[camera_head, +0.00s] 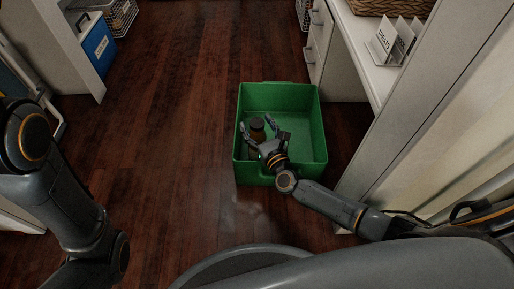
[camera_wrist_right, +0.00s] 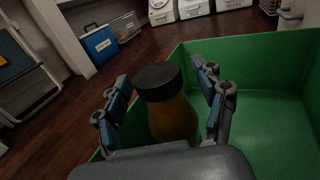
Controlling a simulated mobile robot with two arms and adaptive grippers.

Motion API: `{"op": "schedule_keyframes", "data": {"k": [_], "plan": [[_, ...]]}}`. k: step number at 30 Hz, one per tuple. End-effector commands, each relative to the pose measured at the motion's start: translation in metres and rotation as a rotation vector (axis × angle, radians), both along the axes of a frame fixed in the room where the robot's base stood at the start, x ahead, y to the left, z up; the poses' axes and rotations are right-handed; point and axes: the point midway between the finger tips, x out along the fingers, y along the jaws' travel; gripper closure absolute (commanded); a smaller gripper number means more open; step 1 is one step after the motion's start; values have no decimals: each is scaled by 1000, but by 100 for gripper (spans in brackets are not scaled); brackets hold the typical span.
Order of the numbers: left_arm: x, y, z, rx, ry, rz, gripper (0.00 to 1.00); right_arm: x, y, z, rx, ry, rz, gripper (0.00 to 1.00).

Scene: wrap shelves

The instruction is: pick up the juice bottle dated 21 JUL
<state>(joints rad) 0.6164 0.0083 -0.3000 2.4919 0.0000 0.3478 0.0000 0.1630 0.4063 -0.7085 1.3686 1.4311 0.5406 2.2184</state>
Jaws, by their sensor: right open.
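A juice bottle (camera_head: 257,130) with a dark cap and amber contents stands in a green bin (camera_head: 308,167) on the floor. My right gripper (camera_head: 262,138) reaches into the bin, its fingers open on either side of the bottle. In the right wrist view the bottle (camera_wrist_right: 172,112) is upright between the two open fingers (camera_wrist_right: 165,100), with gaps beside the cap. No date can be read on it; its lower part is hidden by the gripper. My left arm shows at the left of the head view, but its gripper is out of view.
A white counter with small label cards (camera_head: 391,42) and a wicker basket (camera_head: 388,5) is at the right. A blue box (camera_head: 98,46) and a wire basket (camera_head: 117,14) are at the upper left. The wooden floor left of the bin is clear.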

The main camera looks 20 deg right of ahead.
Motion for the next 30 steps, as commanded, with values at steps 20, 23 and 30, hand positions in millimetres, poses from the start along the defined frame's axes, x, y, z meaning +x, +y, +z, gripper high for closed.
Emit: {"op": "schedule_keyframes", "data": {"k": [20, 23, 30], "plan": [[0, 0, 0, 1, 1, 0, 18, 1, 0, 0, 0, 1, 0, 100], [0, 0, 1, 1, 1, 0, 18, 2, 0, 3, 0, -4, -1, 100], [0, 0, 3, 0, -2, -1, 18, 1, 0, 5, 1, -3, -1, 100]]}}
